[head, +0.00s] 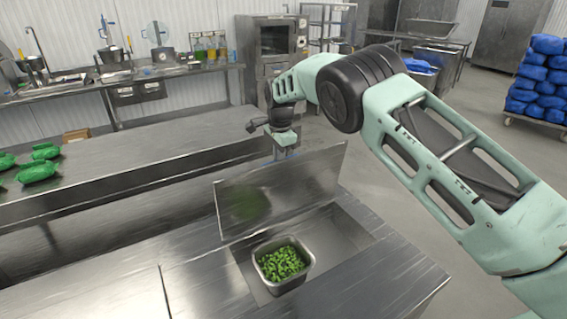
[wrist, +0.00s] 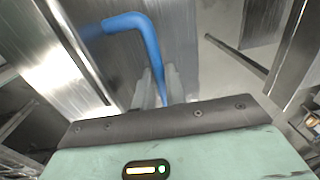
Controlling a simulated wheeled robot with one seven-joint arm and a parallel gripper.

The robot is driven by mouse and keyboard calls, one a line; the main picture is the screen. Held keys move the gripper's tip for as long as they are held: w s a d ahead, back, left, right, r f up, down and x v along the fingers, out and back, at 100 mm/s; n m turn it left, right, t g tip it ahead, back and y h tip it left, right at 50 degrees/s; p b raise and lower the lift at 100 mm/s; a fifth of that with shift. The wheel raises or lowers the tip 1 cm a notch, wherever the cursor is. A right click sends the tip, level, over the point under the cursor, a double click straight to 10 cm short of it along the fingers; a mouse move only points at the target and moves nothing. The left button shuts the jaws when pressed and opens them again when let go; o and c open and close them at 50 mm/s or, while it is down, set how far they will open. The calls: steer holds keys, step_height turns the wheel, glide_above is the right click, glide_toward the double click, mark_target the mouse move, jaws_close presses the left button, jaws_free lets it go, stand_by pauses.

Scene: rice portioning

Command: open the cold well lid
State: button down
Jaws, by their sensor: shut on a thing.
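The cold well lid (head: 290,188) is a flat steel panel. It stands raised on edge, leaning steeply, so the cold well (head: 345,232) below it is uncovered. A steel pan (head: 306,262) of chopped green pieces sits in the well. My gripper (head: 284,153) is at the lid's upper far side, partly hidden behind the lid's top edge in the head view. In the wrist view my gripper (wrist: 156,88) is shut on a blue bent handle (wrist: 128,22), with its fingers on either side of the bar. The handle is hidden in the head view.
A long steel counter (head: 130,150) with several green items (head: 40,172) lies behind and to the left. Steel worktop (head: 205,285) surrounds the well. Blue sacks (head: 540,75) are stacked far right. Open floor lies to the right, behind my arm.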

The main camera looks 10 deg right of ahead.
steer(key=shift+w+a+f, duration=0.2)
steer(key=shift+w, duration=0.3)
steer(key=shift+w+a+f, duration=0.2)
steer(key=shift+w+f, duration=0.05)
steer(key=shift+w, duration=0.3)
steer(key=shift+w+a+f, duration=0.2)
steer(key=shift+w, duration=0.3)
steer(key=c, duration=1.5)
jaws_free()
steer(key=shift+w, duration=0.15)
steer(key=shift+o, duration=0.2)
steer(key=shift+r, duration=0.1)
steer(key=shift+r, duration=0.2)
step_height(320, 180, up, 17)
steer(key=p, duration=0.1)
steer(key=shift+s+d+p, duration=0.15)
steer(key=shift+s+p, duration=0.15)
steer(key=shift+s, duration=0.15)
